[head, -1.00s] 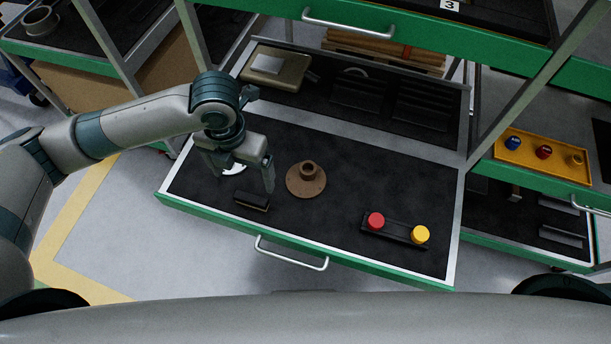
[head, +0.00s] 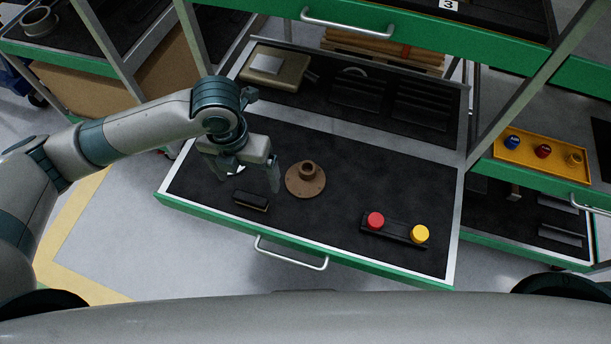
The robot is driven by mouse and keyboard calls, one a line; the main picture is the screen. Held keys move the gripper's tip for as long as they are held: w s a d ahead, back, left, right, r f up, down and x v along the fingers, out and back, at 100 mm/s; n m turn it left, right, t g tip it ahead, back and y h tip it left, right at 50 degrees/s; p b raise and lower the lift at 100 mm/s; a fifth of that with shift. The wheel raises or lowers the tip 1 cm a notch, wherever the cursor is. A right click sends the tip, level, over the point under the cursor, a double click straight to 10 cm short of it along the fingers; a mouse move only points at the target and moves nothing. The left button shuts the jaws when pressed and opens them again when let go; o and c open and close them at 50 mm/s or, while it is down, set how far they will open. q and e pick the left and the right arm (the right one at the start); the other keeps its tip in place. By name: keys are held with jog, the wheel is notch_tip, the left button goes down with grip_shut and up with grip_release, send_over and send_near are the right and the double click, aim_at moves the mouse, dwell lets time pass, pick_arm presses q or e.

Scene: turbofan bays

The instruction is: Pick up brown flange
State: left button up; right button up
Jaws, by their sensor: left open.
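The brown flange (head: 305,180) is a round disc with a raised hollow neck. It stands upright on the dark mat of the open drawer (head: 340,215), in the middle of the head view. My left gripper (head: 252,184) is open above the drawer, just left of the flange. Its right finger is close to the flange's left edge; whether they touch I cannot tell. Nothing shows between the fingers. My right gripper is not in view.
A black brush-like block (head: 251,200) lies just below the left gripper. A black holder (head: 395,229) with a red cap (head: 376,220) and a yellow cap (head: 420,234) lies at the drawer's right. A yellow tray (head: 541,160) with small parts stands on the right shelf.

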pick_arm(q)
jog(key=s+d+f+n+t+h, duration=0.2)
jog(key=s+d+f+n+h, duration=0.15)
jog(key=d+n, duration=0.7)
jog(key=s+a+f+n, duration=0.1)
jog(key=a+n, duration=0.2)
jog(key=n, duration=0.3)
jog(key=s+a+f+n+t, duration=0.1)
jog(key=s+a+f+n, duration=0.1)
jog(key=a+n, duration=0.2)
jog(key=s+a+f+n+t, duration=0.1)
jog(key=a+n, duration=0.2)
jog(key=n, duration=0.5)
jog(key=shift+s+a+f, duration=0.2)
jog(key=shift+s+f, duration=0.1)
jog(key=shift+s, duration=0.1)
jog(key=s+a+f+n+y, duration=0.3)
jog(key=s+a+f+n, duration=0.3)
jog(key=a+f+n, duration=0.25)
jog(key=s+a+f+g, duration=0.1)
jog(key=s+f, duration=0.1)
jog(key=f, duration=1)
jog(key=s+a+f, duration=0.1)
jog(key=f, duration=1.2)
jog(key=s+a+f, duration=0.1)
jog(key=s+f, duration=1.2)
jog(key=f, duration=0.1)
jog(key=shift+a+f, duration=0.3)
jog(key=shift+f, duration=0.05)
